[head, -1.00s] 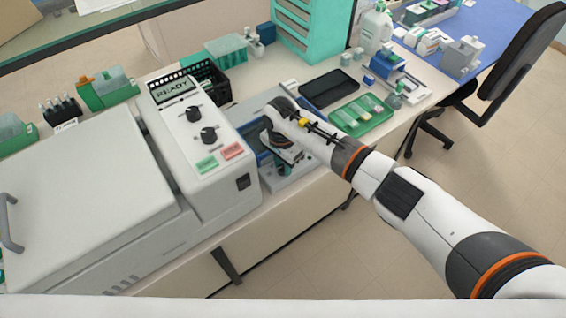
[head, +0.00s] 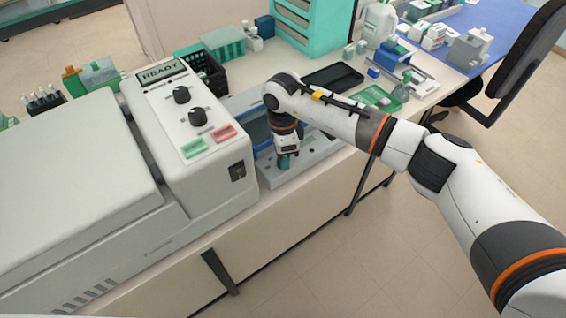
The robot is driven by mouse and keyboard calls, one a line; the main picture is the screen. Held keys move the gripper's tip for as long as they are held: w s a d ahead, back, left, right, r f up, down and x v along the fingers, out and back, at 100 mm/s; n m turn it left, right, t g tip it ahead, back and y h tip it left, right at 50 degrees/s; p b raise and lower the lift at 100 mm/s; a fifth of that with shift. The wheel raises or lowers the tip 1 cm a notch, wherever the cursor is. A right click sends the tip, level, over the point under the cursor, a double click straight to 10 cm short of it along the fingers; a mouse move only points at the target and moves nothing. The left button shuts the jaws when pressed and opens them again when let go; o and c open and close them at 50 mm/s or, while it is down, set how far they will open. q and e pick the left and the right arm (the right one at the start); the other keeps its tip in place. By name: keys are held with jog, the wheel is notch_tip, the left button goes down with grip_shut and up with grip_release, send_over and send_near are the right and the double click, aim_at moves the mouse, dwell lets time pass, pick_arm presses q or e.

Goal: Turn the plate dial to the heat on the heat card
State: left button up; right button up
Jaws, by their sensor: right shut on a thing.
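My right gripper (head: 285,161) points down at the front of a low grey plate unit (head: 316,170) with a blue top. It is shut on a small teal knob, which I take to be the plate dial (head: 284,163). The fingers and wrist hide most of the knob, and its marks and setting are not readable. I cannot make out a heat card. My left gripper is not in view.
Left of the plate unit stands a large white machine (head: 215,150) with a READY display (head: 162,72), two black knobs and green and red buttons. A black tray (head: 333,77) and a green slide tray (head: 376,97) lie behind my right arm.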

jog(key=m+b, duration=0.3)
jog(key=m, duration=0.1)
jog(key=shift+f+m, duration=0.15)
jog(key=shift+m, duration=0.15)
jog(key=m+b, duration=0.4)
jog(key=m, duration=0.1)
jog(key=shift+m+y, duration=0.3)
jog(key=m+b, duration=0.3)
jog(key=m, duration=0.2)
jog(key=shift+r+m+t+b, duration=0.15)
jog(key=shift+m+b, duration=0.4)
jog(key=shift+m, duration=0.65)
jog(key=shift+r+m+t+b, duration=0.15)
jog(key=shift+m+b, duration=0.35)
jog(key=shift+m, duration=0.7)
jog(key=o, duration=1)
jog(key=shift+s, duration=0.1)
